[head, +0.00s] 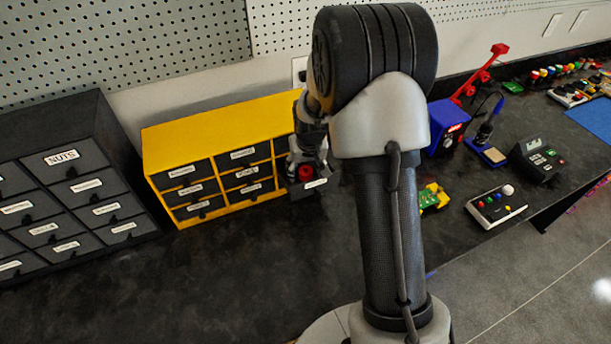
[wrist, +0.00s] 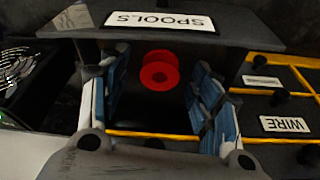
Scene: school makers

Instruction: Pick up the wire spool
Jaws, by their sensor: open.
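The red wire spool (head: 305,173) sits in a pulled-out dark drawer of the yellow cabinet (head: 215,132). The drawer front (wrist: 240,30) carries a label reading SPOOLS, upside down there. My gripper (wrist: 158,84) is open, with one blue-padded finger on each side of the spool and a visible gap to both. In the head view my gripper (head: 306,152) is over the drawer, partly hidden by my arm. Whether the fingertips reach below the spool's top cannot be told.
Closed labelled drawers, one marked WIRE (wrist: 284,124), are beside the open one. A black drawer cabinet (head: 70,180) stands at the left. A blue soldering station (head: 447,128), a circuit board (head: 432,197) and a control box (head: 496,206) lie right. The front-left counter is clear.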

